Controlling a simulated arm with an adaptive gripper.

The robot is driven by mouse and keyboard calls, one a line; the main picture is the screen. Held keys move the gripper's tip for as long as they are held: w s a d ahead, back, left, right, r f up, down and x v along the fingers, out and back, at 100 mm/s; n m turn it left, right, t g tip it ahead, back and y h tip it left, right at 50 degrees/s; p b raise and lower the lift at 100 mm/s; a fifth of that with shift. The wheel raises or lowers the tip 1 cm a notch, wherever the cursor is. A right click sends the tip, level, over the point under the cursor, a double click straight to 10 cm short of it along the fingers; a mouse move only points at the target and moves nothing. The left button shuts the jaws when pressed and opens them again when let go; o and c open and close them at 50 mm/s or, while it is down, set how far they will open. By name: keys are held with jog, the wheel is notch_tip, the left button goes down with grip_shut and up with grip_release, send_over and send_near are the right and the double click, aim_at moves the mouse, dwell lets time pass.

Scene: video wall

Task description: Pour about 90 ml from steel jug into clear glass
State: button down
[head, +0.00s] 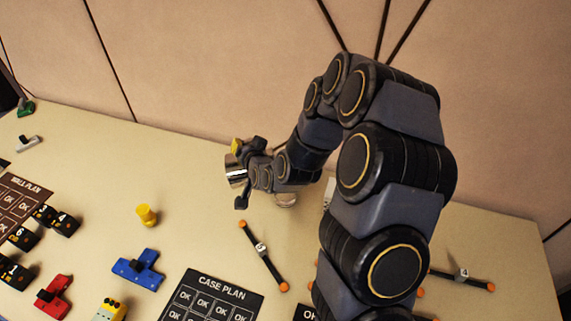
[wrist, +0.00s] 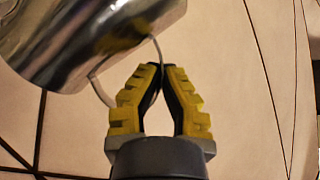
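The steel jug (head: 236,172) is off the table in the head view, mostly hidden behind my gripper (head: 246,172). In the wrist view the shiny jug (wrist: 85,40) fills the upper left and looks tilted relative to my gripper (wrist: 161,70). The two yellow-padded fingers are closed together at the jug's thin handle. The jug's mouth and any liquid are not visible. A small pale, round-based thing (head: 286,201) stands on the table under my forearm, partly hidden. It may be the clear glass, but I cannot be sure.
A dark case plan board (head: 240,292) lies in front. An orange-ended bar (head: 262,256) lies centrally. Bare table lies left of the jug. A panelled wall (head: 220,60) stands behind.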

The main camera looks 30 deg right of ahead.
jog(key=shift+r, duration=0.15)
jog(key=shift+n+g+h, duration=0.4)
jog(key=shift+n+h, duration=0.2)
jog(key=shift+n, duration=0.3)
jog(key=a+f, duration=0.1)
jog(key=a, duration=0.1)
jog(key=w+a+f, duration=0.1)
jog(key=a+f, duration=0.1)
jog(key=shift+w+a, duration=0.1)
jog(key=shift+f, duration=0.3)
jog(key=shift+w+a+f+n+g+h+p, duration=0.2)
jog(key=shift+a+f+n+g+h+p, duration=0.25)
jog(key=shift+n+h, duration=0.3)
dwell(0.6)
